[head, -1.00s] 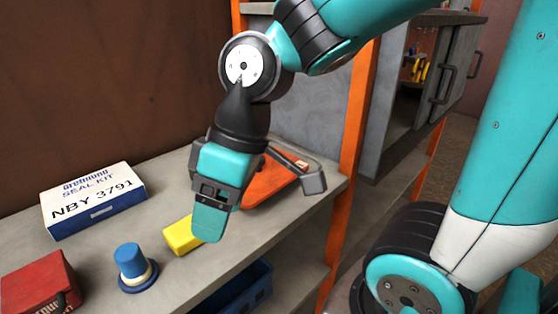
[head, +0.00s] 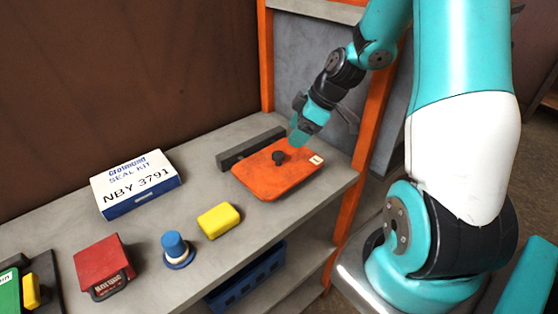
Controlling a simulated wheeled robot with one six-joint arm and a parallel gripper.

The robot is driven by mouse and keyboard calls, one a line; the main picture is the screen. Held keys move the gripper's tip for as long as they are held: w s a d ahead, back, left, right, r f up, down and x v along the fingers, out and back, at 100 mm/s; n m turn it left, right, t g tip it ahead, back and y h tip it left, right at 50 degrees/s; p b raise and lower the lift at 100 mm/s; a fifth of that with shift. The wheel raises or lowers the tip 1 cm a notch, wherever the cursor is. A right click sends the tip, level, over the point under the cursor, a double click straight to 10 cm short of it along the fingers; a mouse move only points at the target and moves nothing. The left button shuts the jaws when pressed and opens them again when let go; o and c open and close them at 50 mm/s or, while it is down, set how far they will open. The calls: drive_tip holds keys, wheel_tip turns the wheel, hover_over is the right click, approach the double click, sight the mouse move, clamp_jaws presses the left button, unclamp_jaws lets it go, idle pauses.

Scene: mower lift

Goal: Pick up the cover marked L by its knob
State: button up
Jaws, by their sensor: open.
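The orange cover (head: 257,179) lies flat on the grey shelf top at the right end, with a dark knob (head: 279,157) near its middle. A small white label (head: 316,160) sits at its right edge; its letter is too small to read. My gripper (head: 301,130) is above and just behind the knob, apart from it as far as I can see. It is open and empty. Its fingers are seen from the side, so the gap between them is hard to make out.
A dark grey bar (head: 250,147) lies behind the cover. A seal kit box (head: 135,184), a yellow block (head: 218,220), a blue knobbed piece (head: 176,250) and a red box (head: 103,266) stand to the left. An orange post (head: 352,205) rises at the right. A blue crate (head: 247,283) is below.

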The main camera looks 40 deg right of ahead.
sight(280, 154)
drive_tip(key=p+x, duration=0.1)
drive_tip(key=x, duration=0.3)
drive_tip(key=shift+w+a+f, duration=0.15)
drive_tip(key=shift+f, duration=0.05)
drive_tip(key=shift+d+p+x, duration=0.15)
drive_tip(key=shift+p+x, duration=0.45)
drive_tip(key=shift+x, duration=0.75)
drive_tip(key=shift+d+p+x, duration=0.1)
drive_tip(key=shift+p+x, duration=0.5)
drive_tip(key=shift+x, duration=0.7)
clamp_jaws()
